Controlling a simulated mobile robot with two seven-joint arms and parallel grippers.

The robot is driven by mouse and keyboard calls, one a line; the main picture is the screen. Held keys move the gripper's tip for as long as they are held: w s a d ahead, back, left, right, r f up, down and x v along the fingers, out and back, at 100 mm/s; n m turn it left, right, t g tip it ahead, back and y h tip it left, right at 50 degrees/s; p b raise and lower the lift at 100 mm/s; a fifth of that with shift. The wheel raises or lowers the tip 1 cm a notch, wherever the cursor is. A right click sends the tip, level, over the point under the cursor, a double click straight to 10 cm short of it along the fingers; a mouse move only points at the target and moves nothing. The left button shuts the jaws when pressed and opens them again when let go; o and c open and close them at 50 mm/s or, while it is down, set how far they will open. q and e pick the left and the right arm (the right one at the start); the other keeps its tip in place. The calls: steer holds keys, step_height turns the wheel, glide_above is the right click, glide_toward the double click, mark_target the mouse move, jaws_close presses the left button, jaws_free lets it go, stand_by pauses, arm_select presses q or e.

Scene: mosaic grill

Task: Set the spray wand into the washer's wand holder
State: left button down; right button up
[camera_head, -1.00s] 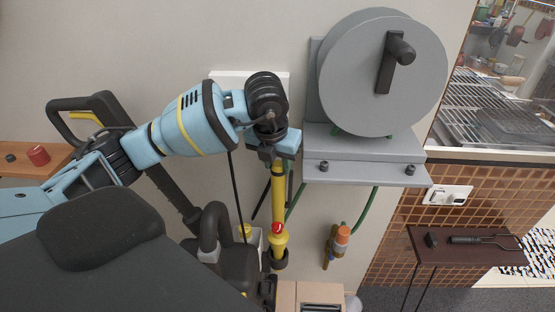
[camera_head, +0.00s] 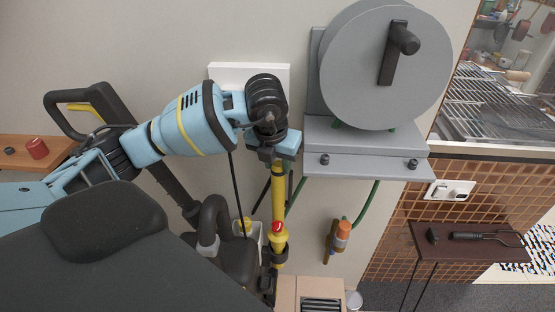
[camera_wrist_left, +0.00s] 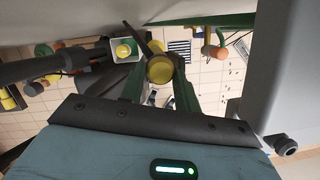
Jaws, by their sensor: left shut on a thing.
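The spray wand (camera_head: 278,195) is a yellow tube with a red spot and a wider yellow part near its dark lower end. It hangs about upright in the head view. My left gripper (camera_head: 273,150) is shut on its upper part. In the left wrist view, the wand's round yellow section (camera_wrist_left: 159,69) sits between the gripper's fingers (camera_wrist_left: 158,82). The black washer (camera_head: 222,250) stands just left of the wand's lower end. Dark parts beside that end may be the wand holder (camera_head: 268,284), but I cannot tell whether they touch. My right gripper is out of view.
A grey hose reel (camera_head: 370,75) and its shelf (camera_head: 360,165) project from the wall right of my left gripper. A green hose hangs below, beside an orange-tipped nozzle (camera_head: 342,236). A cardboard box (camera_head: 287,292) sits on the floor. A brown side table (camera_head: 455,242) stands at right.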

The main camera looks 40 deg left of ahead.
arm_select(q)
steer(key=shift+f+b, duration=0.4)
steer(key=shift+f, duration=0.8)
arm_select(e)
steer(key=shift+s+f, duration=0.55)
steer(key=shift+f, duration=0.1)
arm_select(q)
steer(key=c, duration=0.9)
jaws_free()
steer(key=shift+c, duration=0.2)
steer(key=v, duration=0.3)
steer(key=shift+r, duration=0.15)
steer(key=v, duration=0.3)
steer(key=shift+d+r, duration=0.1)
steer(key=shift+r, duration=0.2)
steer(key=shift+s+r, duration=0.2)
steer(key=shift+r, duration=0.25)
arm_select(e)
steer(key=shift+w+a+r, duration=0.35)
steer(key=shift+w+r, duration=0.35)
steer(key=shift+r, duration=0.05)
